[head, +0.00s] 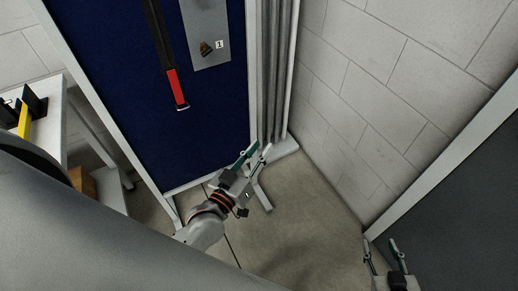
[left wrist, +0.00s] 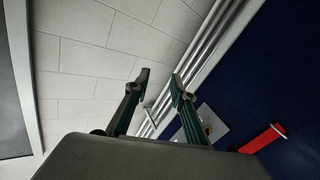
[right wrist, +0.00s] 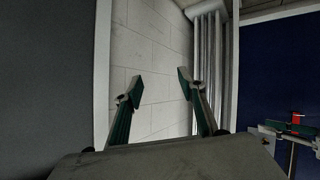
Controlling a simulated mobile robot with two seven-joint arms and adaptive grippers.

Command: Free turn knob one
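A small dark brown knob (head: 206,48) sits on a light grey plate (head: 207,20) on a blue panel, beside a white label marked 1 (head: 220,44). The plate also shows in the left wrist view (left wrist: 213,122), where the knob is small and unclear. My left gripper (head: 261,149) is open and empty, below and to the right of the knob, in front of the panel's lower right edge and well apart from the knob. My right gripper (head: 380,242) is open and empty at the lower right, far from the knob, and also shows in the right wrist view (right wrist: 159,78).
A black bar with a red end (head: 176,88) is on the blue panel (head: 120,90), left of the plate. Grey vertical pipes (head: 273,75) stand right of the panel. A white block wall (head: 400,60) and a dark framed panel (head: 460,210) are at right. A white table (head: 55,125) stands left.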

